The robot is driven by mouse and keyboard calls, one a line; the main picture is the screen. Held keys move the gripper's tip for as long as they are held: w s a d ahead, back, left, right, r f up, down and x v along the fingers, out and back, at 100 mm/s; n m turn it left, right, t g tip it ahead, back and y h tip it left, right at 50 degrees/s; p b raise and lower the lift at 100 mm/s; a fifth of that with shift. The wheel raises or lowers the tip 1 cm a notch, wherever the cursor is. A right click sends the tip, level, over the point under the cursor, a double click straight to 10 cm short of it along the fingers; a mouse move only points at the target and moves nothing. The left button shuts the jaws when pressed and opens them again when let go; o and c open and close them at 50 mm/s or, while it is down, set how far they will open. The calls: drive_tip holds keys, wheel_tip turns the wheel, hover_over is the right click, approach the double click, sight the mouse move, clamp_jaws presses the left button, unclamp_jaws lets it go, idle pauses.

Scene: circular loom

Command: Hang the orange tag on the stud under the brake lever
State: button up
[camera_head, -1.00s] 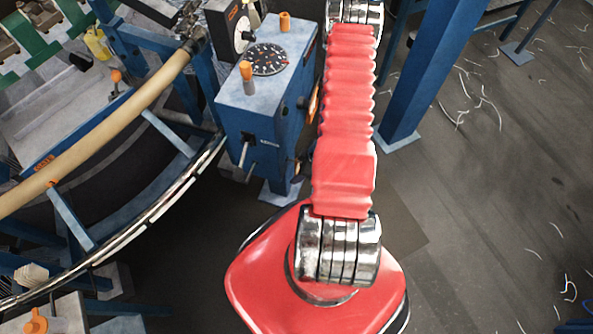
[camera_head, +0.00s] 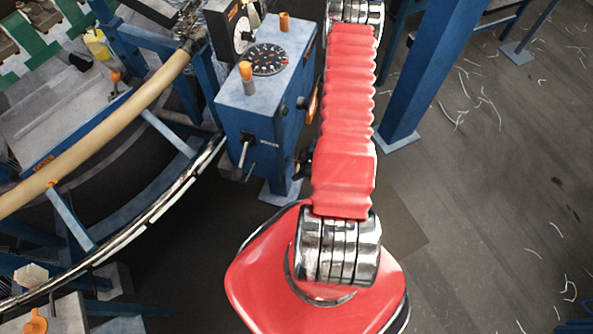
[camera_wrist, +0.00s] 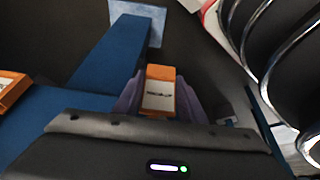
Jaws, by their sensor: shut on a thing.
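An orange tag (camera_wrist: 158,92) with a white printed label is between the fingers of my gripper (camera_wrist: 160,98) in the wrist view. The gripper is shut on it, and blue metal lies beyond. In the head view my red arm reaches up the picture beside a blue control box (camera_head: 262,110), and the gripper and tag are not clearly seen. A lever (camera_head: 244,153) with a pale handle is on the box's front. A lever with an orange knob (camera_head: 247,78) stands on top. I cannot tell which is the brake lever. The stud is not made out.
An orange-edged piece (camera_wrist: 12,90) shows at the left of the wrist view. A blue post (camera_head: 425,75) stands right of my arm. The loom's curved ring (camera_head: 115,125) fills the left. Chrome hoops (camera_wrist: 275,55) are close at the wrist view's right. Open floor lies right.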

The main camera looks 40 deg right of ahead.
drive_tip(key=shift+s+d+r, duration=0.25)
drive_tip(key=shift+s, duration=0.25)
idle(0.4)
drive_tip(key=shift+s+d+r, duration=0.1)
drive_tip(key=shift+s+d, duration=0.3)
drive_tip(key=shift+s, duration=0.3)
drive_tip(key=shift+s+d+r, duration=0.1)
drive_tip(key=shift+s+d, duration=0.3)
drive_tip(key=shift+s, duration=0.35)
drive_tip(key=shift+s+d+r, duration=0.1)
drive_tip(key=shift+s+d, duration=0.3)
drive_tip(key=shift+s, duration=0.3)
drive_tip(key=shift+w+a, duration=0.1)
drive_tip(key=shift+w, duration=0.05)
drive_tip(key=shift+w+a+f, duration=0.1)
drive_tip(key=shift+w+a, duration=0.25)
drive_tip(key=shift+w, duration=0.35)
drive_tip(key=shift+w+a+f, duration=0.15)
drive_tip(key=shift+w+a, duration=0.25)
drive_tip(key=shift+w, duration=0.3)
drive_tip(key=shift+w+a+f, duration=0.1)
drive_tip(key=shift+w+a, duration=0.25)
drive_tip(key=shift+w, duration=0.35)
drive_tip(key=shift+w+r, duration=0.1)
